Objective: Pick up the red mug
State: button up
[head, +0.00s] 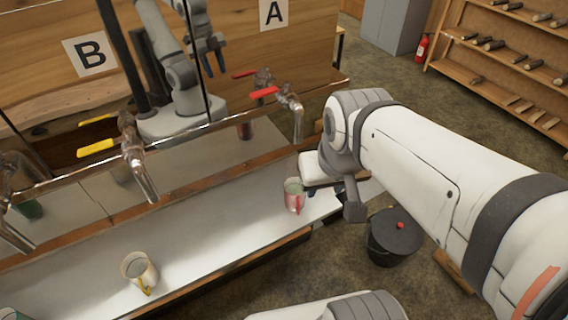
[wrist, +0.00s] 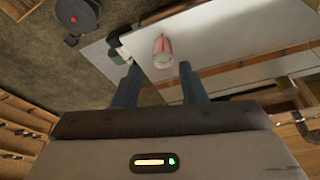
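The red mug (head: 293,196) is pale with a red lower part and handle. It stands upright on the metal ledge (head: 215,215) just left of my gripper in the head view. The red mug also shows in the wrist view (wrist: 163,48), ahead of and roughly between my two fingertips. My gripper (wrist: 158,68) is open, with its fingers spread and nothing gripped. In the head view my wrist and arm hide most of the fingers.
A yellow-handled mug (head: 138,270) stands farther left on the ledge. Taps with red (head: 264,92) and yellow (head: 97,148) handles hang over the ledge. A dark lidded bucket (head: 394,240) stands on the floor to the right. The ledge between the mugs is clear.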

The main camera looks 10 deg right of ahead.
aim_at(295, 195)
jog(key=shift+o, duration=0.7)
jog(key=shift+w+f+b, duration=0.15)
jog(key=shift+f+b, duration=0.15)
jog(key=o, duration=0.6)
jog(key=w+f+m+b, duration=0.1)
jog(key=w+f+b, duration=0.4)
jog(key=f+b, duration=0.1)
jog(key=f, duration=0.1)
jog(key=w+f+m+h+b, duration=0.1)
jog(key=w+f+b, duration=0.2)
jog(key=f, duration=0.1)
jog(key=shift+w+d+m, duration=0.3)
jog(key=shift+d, duration=0.05)
jog(key=o, duration=0.3)
jog(key=w+f+m+b, duration=0.1)
jog(key=w+f+b, duration=0.1)
jog(key=w+f, duration=0.1)
jog(key=w+a+f+b, duration=0.1)
jog(key=w+f+b, duration=0.1)
jog(key=f, duration=0.3)
jog(key=w+a+f+m+h+b, duration=0.1)
jog(key=w+f+b, duration=0.2)
jog(key=w+f, duration=0.1)
jog(key=shift+w+m+t, duration=0.25)
jog(key=shift+m+t, duration=0.05)
jog(key=shift+w+f, duration=0.2)
jog(key=shift+f, duration=0.1)
jog(key=x, duration=0.7)
jog(key=shift+f, duration=0.1)
